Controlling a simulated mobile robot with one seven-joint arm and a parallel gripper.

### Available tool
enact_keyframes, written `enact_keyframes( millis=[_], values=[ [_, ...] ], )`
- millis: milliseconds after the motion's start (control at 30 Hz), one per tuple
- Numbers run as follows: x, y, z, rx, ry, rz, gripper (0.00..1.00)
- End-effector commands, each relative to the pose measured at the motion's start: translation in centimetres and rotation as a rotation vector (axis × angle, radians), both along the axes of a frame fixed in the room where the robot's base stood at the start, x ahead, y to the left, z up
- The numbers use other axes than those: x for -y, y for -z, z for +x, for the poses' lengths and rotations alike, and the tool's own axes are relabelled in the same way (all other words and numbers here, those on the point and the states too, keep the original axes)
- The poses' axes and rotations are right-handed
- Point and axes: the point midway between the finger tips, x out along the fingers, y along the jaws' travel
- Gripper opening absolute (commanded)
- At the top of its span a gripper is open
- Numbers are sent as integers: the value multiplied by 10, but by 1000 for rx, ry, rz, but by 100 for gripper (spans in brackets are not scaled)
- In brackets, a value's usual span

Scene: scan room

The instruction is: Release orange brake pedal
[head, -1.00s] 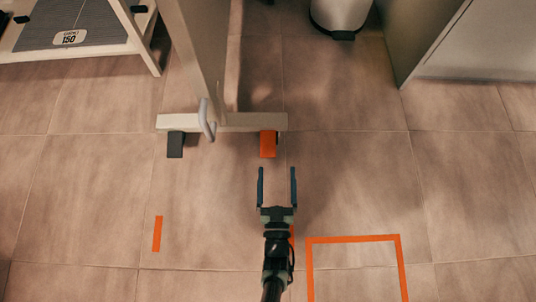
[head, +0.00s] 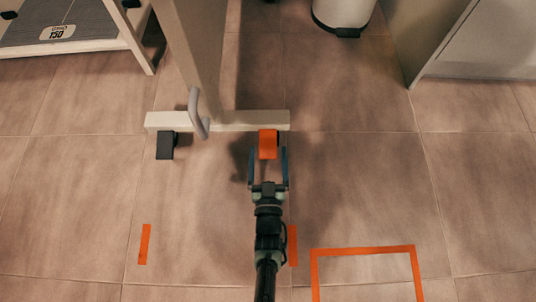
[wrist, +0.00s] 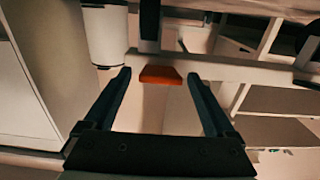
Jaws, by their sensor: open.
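The orange brake pedal (head: 268,144) sticks out from the right end of the cream base bar (head: 230,121) of a stand. In the wrist view the orange pedal (wrist: 161,75) shows ahead, between and beyond my fingertips. My gripper (head: 268,152) is open, with its two dark fingers pointing at the pedal and their tips close to its near end. In the wrist view my gripper (wrist: 158,74) is empty between the fingers. I cannot tell whether a finger touches the pedal.
A dark pedal (head: 165,145) sits at the bar's left end. A grey curved handle (head: 197,112) hangs on the post. A white bin (head: 342,14) and a cabinet (head: 480,45) stand at the back right. Orange floor tape (head: 365,250) marks the open floor at lower right.

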Motion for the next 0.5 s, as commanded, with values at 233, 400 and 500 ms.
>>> enact_keyframes(
  millis=[233, 400, 500],
  values=[
    [0, 0, 10, 0, -1, 0, 90],
    [0, -1, 10, 0, -1, 0, 90],
    [0, -1, 10, 0, -1, 0, 76]
  ],
)
